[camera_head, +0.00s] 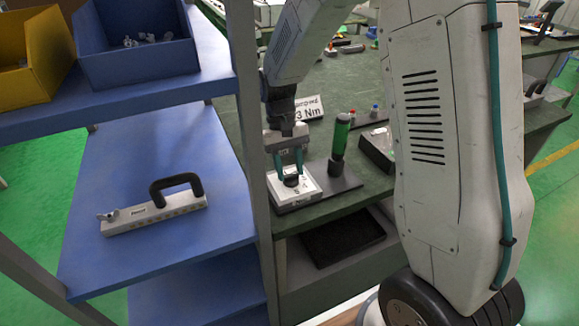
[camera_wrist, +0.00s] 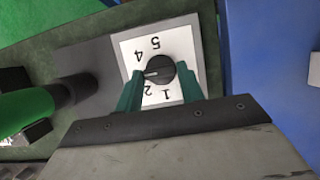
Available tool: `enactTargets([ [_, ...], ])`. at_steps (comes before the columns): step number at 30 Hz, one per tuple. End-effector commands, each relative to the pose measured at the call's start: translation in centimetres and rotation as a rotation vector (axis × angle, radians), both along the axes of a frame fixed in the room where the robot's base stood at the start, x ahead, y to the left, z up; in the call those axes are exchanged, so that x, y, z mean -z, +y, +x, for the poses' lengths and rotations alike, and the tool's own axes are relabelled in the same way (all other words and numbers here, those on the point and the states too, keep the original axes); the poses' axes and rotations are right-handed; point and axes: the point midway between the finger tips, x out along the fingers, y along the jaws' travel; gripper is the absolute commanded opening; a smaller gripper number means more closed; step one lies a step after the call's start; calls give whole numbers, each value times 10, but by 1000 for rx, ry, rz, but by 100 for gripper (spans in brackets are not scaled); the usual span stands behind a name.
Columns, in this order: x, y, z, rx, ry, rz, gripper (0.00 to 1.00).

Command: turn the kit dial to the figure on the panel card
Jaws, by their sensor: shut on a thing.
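The kit dial, a round black knob (camera_wrist: 160,70), sits on a white scale plate (camera_wrist: 186,45) with printed figures. In the wrist view 5, 4, 2 and 1 show around it. Its white mark points left, between 4 and 2; the spot there is partly covered by a finger. My gripper (camera_wrist: 159,76) has its teal fingers on either side of the knob and is shut on it. In the head view my gripper (camera_head: 289,168) comes down on the dial (camera_head: 291,180) from above. The panel card (camera_head: 309,107) stands behind; it reads "3 Nm", its left part hidden by my arm.
A green-handled tool (camera_head: 340,137) stands upright close right of the dial on the grey base (camera_head: 335,188). A bar with a black handle (camera_head: 154,212) lies on the blue shelf.

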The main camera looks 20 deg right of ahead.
Motion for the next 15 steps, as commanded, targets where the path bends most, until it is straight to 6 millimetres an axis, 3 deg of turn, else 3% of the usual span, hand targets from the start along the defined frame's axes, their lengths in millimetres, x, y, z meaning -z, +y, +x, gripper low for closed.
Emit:
enactTargets([
  [1, 0, 0, 0, 0, -1, 0, 15],
  [2, 0, 0, 0, 0, -1, 0, 41],
  [4, 0, 0, 0, 0, -1, 0, 60],
  [15, -6, 0, 3, 1, -2, 0, 60],
])
